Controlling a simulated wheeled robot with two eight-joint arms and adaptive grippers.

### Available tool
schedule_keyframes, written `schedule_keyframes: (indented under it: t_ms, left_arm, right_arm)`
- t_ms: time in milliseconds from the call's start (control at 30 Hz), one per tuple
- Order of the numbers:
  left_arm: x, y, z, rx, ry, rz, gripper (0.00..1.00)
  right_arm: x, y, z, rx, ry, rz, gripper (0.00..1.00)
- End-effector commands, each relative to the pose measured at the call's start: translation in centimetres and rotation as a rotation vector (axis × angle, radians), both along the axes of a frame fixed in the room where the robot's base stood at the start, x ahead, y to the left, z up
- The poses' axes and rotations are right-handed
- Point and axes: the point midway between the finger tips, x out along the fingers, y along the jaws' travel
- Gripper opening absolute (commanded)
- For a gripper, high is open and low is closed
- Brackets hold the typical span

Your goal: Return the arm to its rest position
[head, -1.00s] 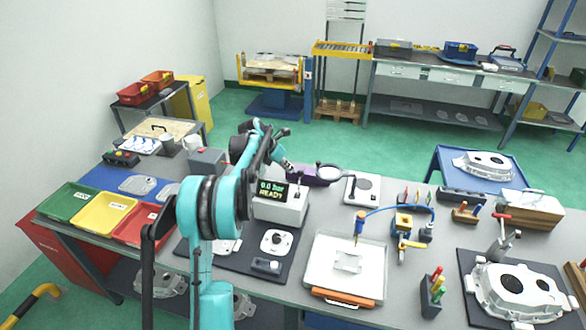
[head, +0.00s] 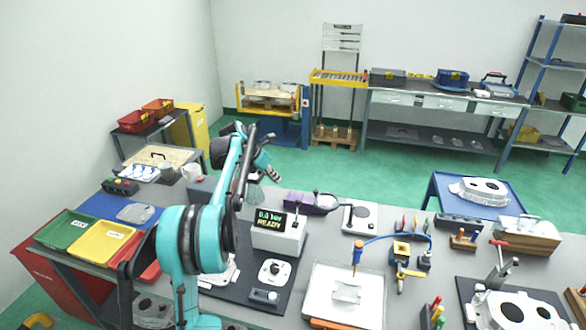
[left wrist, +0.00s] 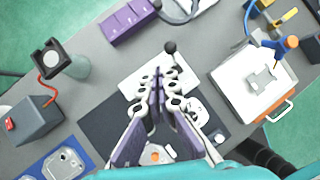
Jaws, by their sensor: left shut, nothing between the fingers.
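My left arm (head: 190,240) comes in from the lower left in the head view, teal with black joints. Its forearm points up, and my left gripper (head: 268,172) is above the bench (head: 420,195), behind and left of the display box (head: 278,235). In the left wrist view my left gripper (left wrist: 162,80) is shut, its fingers together with nothing between them. The fingers cover part of the white display box and the dark mat (left wrist: 100,127) below. My right gripper is not in view.
Green, yellow and red trays (head: 102,242) stand at the bench's left end. A purple device (head: 298,202), a white tray (head: 375,268) and a blue-hosed tool (head: 357,256) are to the right. Castings lie on the mats. The air around the raised gripper looks clear.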

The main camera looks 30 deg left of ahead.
Motion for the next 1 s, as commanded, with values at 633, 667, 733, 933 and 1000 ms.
schedule_keyframes:
  t_ms: [633, 667, 733, 933, 1000]
  left_arm:
    - [-9.3, -15.1, 0.8, 0.565, -0.132, -0.815, 0.00]
    - [-10.4, -16.3, 0.6, 0.617, -0.143, -0.893, 0.00]
    - [-13.1, -18.8, -0.2, 0.738, -0.169, -1.073, 0.00]
    - [-21.5, -24.7, -4.0, 1.080, -0.239, -1.595, 0.00]
    - [-24.5, -26.3, -6.0, 1.200, -0.260, -1.777, 0.00]
  right_arm:
    - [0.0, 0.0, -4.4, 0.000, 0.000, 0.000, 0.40]
    - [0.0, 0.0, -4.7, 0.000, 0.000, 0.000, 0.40]
    - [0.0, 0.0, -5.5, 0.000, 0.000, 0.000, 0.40]
    - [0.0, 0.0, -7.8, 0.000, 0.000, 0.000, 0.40]
    - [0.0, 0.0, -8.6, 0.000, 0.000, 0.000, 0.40]
